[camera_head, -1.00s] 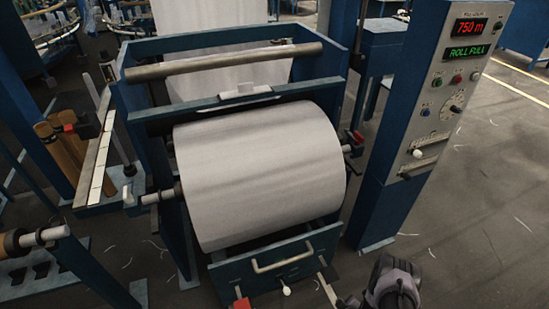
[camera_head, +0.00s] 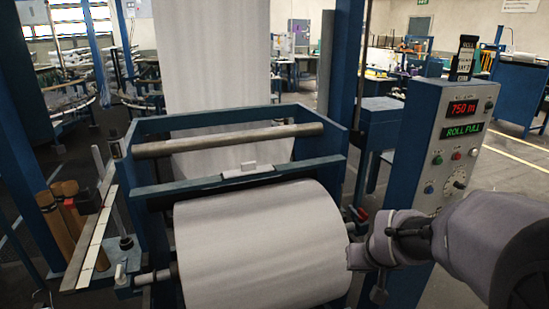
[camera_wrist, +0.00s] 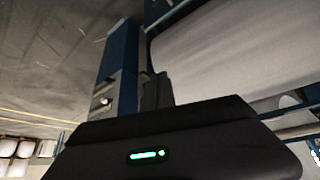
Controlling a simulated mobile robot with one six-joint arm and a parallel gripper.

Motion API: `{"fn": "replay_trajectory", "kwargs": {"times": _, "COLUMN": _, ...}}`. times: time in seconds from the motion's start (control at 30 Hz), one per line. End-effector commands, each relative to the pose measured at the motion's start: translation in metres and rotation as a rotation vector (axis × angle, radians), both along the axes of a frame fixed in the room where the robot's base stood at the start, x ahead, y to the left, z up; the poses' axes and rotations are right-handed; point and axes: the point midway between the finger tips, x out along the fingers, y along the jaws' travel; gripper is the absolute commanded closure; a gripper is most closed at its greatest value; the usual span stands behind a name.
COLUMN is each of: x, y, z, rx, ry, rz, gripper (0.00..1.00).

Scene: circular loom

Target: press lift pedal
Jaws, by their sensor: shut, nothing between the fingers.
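No lift pedal can be made out in either current view; the floor in front of the loom is outside the head view. My gripper (camera_wrist: 157,90) shows in the wrist view as dark fingers, closed and empty, above its dark body with a green light. The large white fabric roll (camera_head: 262,245) sits in the blue winder frame in the head view. It also fills the upper right of the wrist view (camera_wrist: 235,48). In the head view my arm reaches in from the right, beside the roll's right end; the fingers are not clear there.
A blue control column (camera_head: 405,145) stands right of the winder, its panel reading 750 m and ROLL FULL. A metal bar (camera_head: 230,140) crosses the frame above the roll. Open floor lies behind the column.

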Motion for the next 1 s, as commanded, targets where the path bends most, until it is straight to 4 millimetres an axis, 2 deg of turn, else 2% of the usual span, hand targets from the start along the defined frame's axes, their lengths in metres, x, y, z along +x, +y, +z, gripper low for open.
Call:
{"fn": "replay_trajectory", "kwargs": {"times": 0.03, "x": -0.034, "y": 0.02, "z": 0.033, "rx": 0.052, "ry": -0.016, "rz": -0.035, "gripper": 1.0}}
{"fn": "replay_trajectory", "kwargs": {"times": 0.1, "x": -0.089, "y": 0.047, "z": 0.063, "rx": 0.143, "ry": -0.012, "rz": -0.094, "gripper": 1.0}}
{"fn": "replay_trajectory", "kwargs": {"times": 0.13, "x": -0.112, "y": 0.058, "z": 0.071, "rx": 0.18, "ry": -0.009, "rz": -0.115, "gripper": 1.0}}
{"fn": "replay_trajectory", "kwargs": {"times": 0.2, "x": -0.159, "y": 0.078, "z": 0.081, "rx": 0.259, "ry": 0.002, "rz": -0.153, "gripper": 1.0}}
{"fn": "replay_trajectory", "kwargs": {"times": 0.23, "x": -0.176, "y": 0.085, "z": 0.083, "rx": 0.289, "ry": 0.007, "rz": -0.167, "gripper": 1.0}}
{"fn": "replay_trajectory", "kwargs": {"times": 0.3, "x": -0.207, "y": 0.097, "z": 0.084, "rx": 0.341, "ry": 0.02, "rz": -0.19, "gripper": 1.0}}
{"fn": "replay_trajectory", "kwargs": {"times": 0.37, "x": -0.223, "y": 0.104, "z": 0.083, "rx": 0.37, "ry": 0.028, "rz": -0.2, "gripper": 1.0}}
{"fn": "replay_trajectory", "kwargs": {"times": 0.5, "x": -0.235, "y": 0.108, "z": 0.081, "rx": 0.393, "ry": 0.038, "rz": -0.211, "gripper": 1.0}}
{"fn": "replay_trajectory", "kwargs": {"times": 0.83, "x": -0.234, "y": 0.108, "z": 0.082, "rx": 0.391, "ry": 0.036, "rz": -0.209, "gripper": 1.0}}
{"fn": "replay_trajectory", "kwargs": {"times": 0.93, "x": -0.223, "y": 0.106, "z": 0.082, "rx": 0.361, "ry": 0.048, "rz": -0.173, "gripper": 1.0}}
{"fn": "replay_trajectory", "kwargs": {"times": 1.0, "x": -0.202, "y": 0.103, "z": 0.079, "rx": 0.301, "ry": 0.068, "rz": -0.099, "gripper": 1.0}}
